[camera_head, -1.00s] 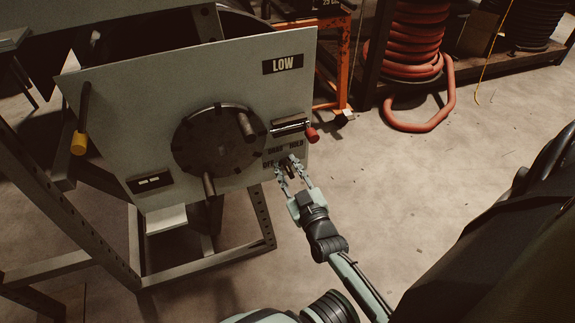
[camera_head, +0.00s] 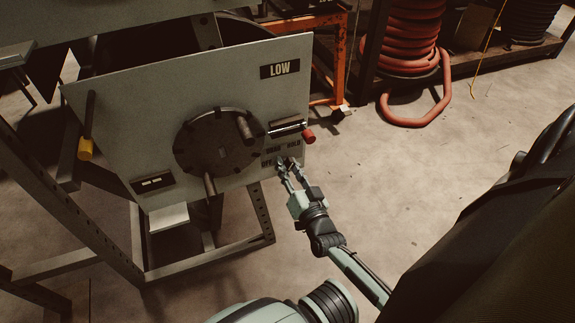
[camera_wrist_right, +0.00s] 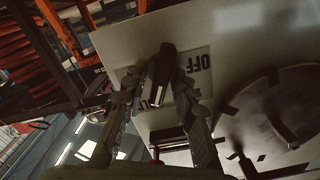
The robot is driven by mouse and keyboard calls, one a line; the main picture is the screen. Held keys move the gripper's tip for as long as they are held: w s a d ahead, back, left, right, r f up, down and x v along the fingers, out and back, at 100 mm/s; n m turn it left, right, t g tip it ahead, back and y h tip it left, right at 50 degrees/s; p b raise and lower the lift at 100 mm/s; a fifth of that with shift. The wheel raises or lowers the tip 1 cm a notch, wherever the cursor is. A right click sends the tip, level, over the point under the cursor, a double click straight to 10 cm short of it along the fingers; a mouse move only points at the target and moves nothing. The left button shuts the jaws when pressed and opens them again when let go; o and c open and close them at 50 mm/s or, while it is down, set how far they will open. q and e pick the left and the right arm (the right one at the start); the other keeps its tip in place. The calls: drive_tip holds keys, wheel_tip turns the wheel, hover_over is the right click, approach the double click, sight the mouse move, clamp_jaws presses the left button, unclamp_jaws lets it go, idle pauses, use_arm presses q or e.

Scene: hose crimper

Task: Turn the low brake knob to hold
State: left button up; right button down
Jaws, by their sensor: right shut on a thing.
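The low panel (camera_head: 130,100) carries a black "LOW" plate (camera_head: 280,70). Near its lower right edge are the brake labels, with "HOLD" (camera_head: 294,145) at the right and "OFF" at the lower left. My right gripper (camera_head: 287,163) reaches up to the panel just below these labels. In the right wrist view, the black brake knob (camera_wrist_right: 164,68) stands between the two fingers of my right gripper (camera_wrist_right: 160,85), which is shut on it. The "OFF" label (camera_wrist_right: 196,68) shows right beside the knob. In the head view the fingertips mostly hide the knob. My left gripper is not in view.
A round dark hub (camera_head: 217,141) with handles is left of my gripper. A red-tipped lever (camera_head: 309,137) sits just above it. A yellow-tipped lever (camera_head: 85,149) is at the panel's left. The floor (camera_head: 370,190) right of the panel is clear.

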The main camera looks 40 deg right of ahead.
drive_tip(key=shift+m, duration=0.4)
drive_tip(key=c, duration=1.5)
unclamp_jaws()
drive_tip(key=shift+c, duration=0.2)
drive_tip(key=v, duration=0.7)
drive_tip(key=shift+s, duration=0.3)
